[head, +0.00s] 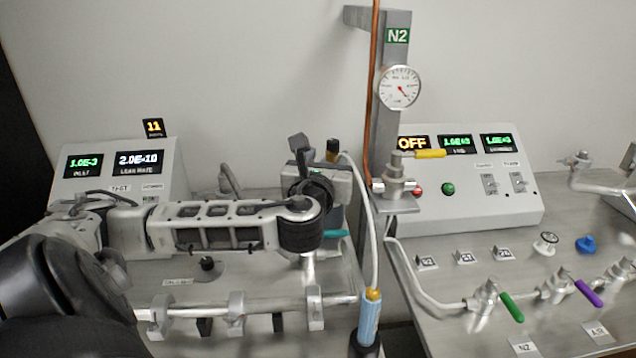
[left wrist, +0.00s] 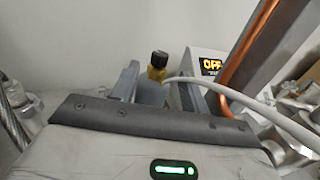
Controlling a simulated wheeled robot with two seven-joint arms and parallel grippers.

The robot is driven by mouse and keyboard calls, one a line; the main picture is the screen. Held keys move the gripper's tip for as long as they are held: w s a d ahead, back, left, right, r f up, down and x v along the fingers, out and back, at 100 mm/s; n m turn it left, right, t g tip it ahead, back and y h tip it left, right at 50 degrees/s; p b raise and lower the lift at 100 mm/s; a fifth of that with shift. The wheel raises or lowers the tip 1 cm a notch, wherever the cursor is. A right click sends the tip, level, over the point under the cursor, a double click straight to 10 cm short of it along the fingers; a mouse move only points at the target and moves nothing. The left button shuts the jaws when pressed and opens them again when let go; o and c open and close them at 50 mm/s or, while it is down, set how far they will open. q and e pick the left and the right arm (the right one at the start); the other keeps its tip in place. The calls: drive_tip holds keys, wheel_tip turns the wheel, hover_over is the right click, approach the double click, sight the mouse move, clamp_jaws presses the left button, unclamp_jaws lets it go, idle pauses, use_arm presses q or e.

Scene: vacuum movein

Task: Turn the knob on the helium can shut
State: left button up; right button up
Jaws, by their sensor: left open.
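The helium can shows its black knob (head: 333,146) on a brass-yellow valve, just beyond my left gripper (head: 322,172) in the head view. The gripper hides most of the can body. In the left wrist view the black knob (left wrist: 159,59) stands upright above the grey-blue can (left wrist: 151,92). My left gripper (left wrist: 160,76) is open, with one finger on each side of the can in that view. The knob appears beyond the fingers; I cannot tell whether they touch the can. My right gripper is not in view.
A white hose (head: 371,230) runs from the can's valve to a blue wand (head: 369,318). A copper pipe (head: 370,90) and grey N2 post (head: 390,130) stand close right. A leak-tester box (head: 75,190) is left; a control panel (head: 470,200) and valves are right.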

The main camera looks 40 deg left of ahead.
use_arm(q)
drive_tip(key=b+v, duration=0.1)
drive_tip(key=v, duration=0.7)
drive_tip(key=shift+s+d, duration=0.15)
drive_tip(key=shift+s, duration=0.1)
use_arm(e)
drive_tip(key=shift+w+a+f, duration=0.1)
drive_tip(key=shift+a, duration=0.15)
use_arm(q)
drive_tip(key=shift+o, duration=0.2)
drive_tip(key=shift+w, duration=0.1)
